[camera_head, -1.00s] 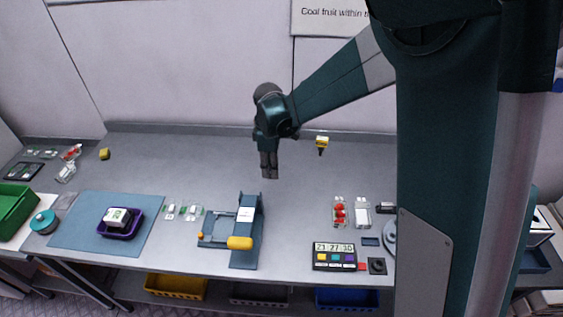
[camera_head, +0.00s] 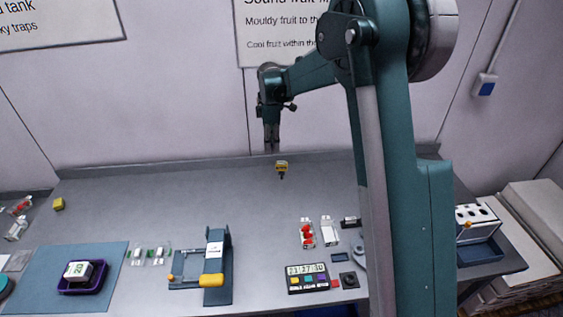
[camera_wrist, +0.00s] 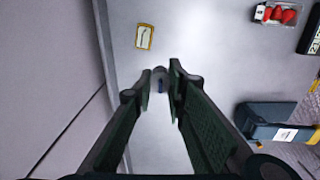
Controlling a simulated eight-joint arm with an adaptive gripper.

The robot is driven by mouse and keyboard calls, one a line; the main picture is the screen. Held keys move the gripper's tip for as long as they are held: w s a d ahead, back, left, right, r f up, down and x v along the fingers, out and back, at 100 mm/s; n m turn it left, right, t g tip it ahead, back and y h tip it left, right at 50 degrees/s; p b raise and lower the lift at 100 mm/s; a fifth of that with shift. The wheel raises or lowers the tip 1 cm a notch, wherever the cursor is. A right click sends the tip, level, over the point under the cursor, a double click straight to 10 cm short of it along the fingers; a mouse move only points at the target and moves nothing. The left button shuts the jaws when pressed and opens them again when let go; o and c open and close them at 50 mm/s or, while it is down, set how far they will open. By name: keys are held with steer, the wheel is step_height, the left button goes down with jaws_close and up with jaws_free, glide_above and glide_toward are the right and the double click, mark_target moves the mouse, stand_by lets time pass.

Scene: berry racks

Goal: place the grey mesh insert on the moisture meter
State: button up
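My gripper (camera_head: 271,150) hangs over the back of the table near the wall, pointing down. In the wrist view its fingers (camera_wrist: 159,80) stand apart. A small grey and dark blue shape shows between the tips; I cannot tell what it is. A small yellow and black device (camera_head: 281,168), perhaps the moisture meter, lies on the table just right of the gripper. The wrist view shows its yellow-edged face (camera_wrist: 144,37), clear of the fingers. I cannot make out the grey mesh insert for certain; a flat grey piece (camera_head: 18,261) lies at the far left.
A blue stand with a yellow handle (camera_head: 211,280) is at the front middle. Punnets with red berries (camera_head: 306,233), a timer panel (camera_head: 307,278) and a purple tray (camera_head: 84,285) on a blue mat (camera_head: 115,262) are in front. The back middle of the table is mostly clear.

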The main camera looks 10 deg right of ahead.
steer(key=r, duration=0.2)
glide_above(282, 162)
steer(key=shift+s+a, duration=0.1)
steer(key=shift+f, duration=0.1)
steer(key=shift+f+p, duration=0.4)
steer(key=shift+f, duration=2.7)
steer(key=shift+f, duration=0.1)
steer(key=shift+f, duration=1.75)
steer(key=shift+f, duration=0.15)
steer(key=o, duration=0.6)
